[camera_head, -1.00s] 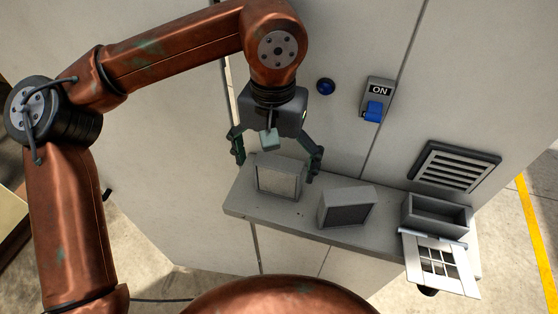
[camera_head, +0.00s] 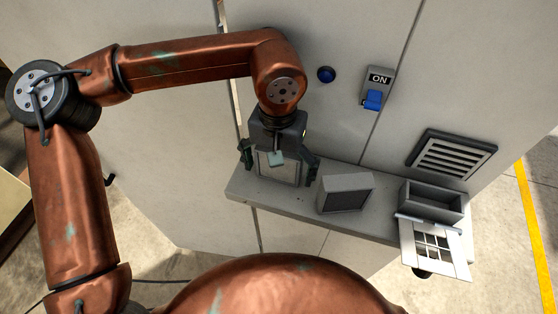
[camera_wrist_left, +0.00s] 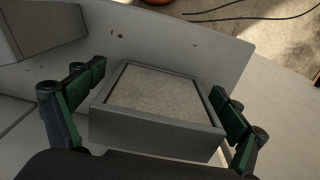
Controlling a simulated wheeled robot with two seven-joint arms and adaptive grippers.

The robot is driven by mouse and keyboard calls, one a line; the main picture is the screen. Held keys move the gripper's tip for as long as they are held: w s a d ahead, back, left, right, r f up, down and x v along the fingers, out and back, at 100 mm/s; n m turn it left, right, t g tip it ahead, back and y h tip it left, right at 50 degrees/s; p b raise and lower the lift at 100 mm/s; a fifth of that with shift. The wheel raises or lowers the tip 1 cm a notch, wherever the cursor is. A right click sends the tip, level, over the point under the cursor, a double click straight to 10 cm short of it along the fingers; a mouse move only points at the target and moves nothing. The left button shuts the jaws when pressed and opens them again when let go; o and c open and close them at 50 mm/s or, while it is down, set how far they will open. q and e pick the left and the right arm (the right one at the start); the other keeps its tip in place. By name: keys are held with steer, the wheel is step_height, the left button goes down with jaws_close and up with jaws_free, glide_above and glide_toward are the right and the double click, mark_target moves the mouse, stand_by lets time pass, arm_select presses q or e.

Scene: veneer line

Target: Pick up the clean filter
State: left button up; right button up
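The clean filter (camera_head: 286,174), a grey box frame with a pale face, stands at the left end of the grey shelf (camera_head: 300,207). It also shows in the left wrist view (camera_wrist_left: 160,96). My left gripper (camera_head: 277,170) is over it, with one green-padded finger on each side. In the left wrist view the fingers of the gripper (camera_wrist_left: 160,84) are spread around the frame, with narrow gaps showing. A second filter (camera_head: 347,198) with a darker face stands to the right on the shelf. My right gripper is out of view.
An open filter housing (camera_head: 432,203) with a hinged grid cover (camera_head: 434,250) hanging down is at the shelf's right end. A vent (camera_head: 453,158), a blue switch under an ON label (camera_head: 373,99) and a blue button (camera_head: 326,74) are on the cabinet wall.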

arm_select(q)
steer(key=c, duration=1.2)
steer(key=shift+o, duration=0.2)
steer(key=shift+r, duration=0.15)
